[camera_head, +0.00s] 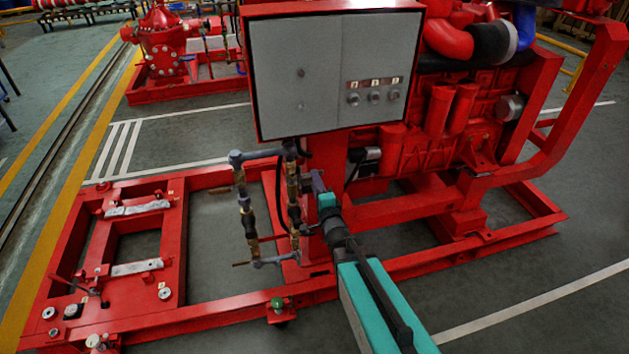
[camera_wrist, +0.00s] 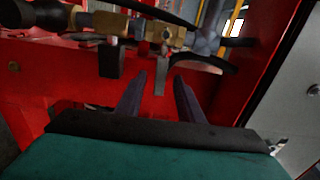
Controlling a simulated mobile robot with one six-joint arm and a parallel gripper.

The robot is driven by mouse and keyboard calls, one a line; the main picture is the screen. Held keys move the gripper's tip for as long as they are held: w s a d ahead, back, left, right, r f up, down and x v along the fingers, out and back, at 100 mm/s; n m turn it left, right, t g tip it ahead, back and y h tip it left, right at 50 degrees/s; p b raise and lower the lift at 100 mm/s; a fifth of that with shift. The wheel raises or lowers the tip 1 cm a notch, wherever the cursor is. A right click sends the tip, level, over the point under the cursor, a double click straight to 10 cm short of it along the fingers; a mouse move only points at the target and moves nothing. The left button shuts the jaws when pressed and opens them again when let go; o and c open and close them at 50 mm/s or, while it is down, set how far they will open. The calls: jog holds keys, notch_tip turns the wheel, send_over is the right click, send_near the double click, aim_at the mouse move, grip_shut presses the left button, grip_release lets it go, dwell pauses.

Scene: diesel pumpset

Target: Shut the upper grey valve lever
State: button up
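The upper grey valve lever (camera_wrist: 161,78) hangs from a brass valve body (camera_wrist: 160,35) at the top middle of the wrist view. It points toward my gripper, crosswise to the pipe. My gripper (camera_wrist: 159,80) is open, with one dark finger on each side of the lever's end; I cannot tell whether either finger touches it. In the head view, my gripper (camera_head: 312,182) is beside the upright pipe with brass valves (camera_head: 293,188); the levers are too small to make out there.
A grey control box (camera_head: 335,75) on the red frame is just above my gripper. A second pipe run (camera_head: 247,212) stands to the left. Red skid rails (camera_head: 400,276) lie below. A black hose (camera_head: 279,195) hangs close to the pipes.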

jog(key=s+d+p, duration=0.1)
jog(key=s+p, duration=0.6)
jog(key=s, duration=0.1)
jog(key=shift+s+d, duration=0.35)
jog(key=shift+s, duration=0.05)
dwell(0.6)
jog(key=shift+r, duration=0.1)
dwell(0.5)
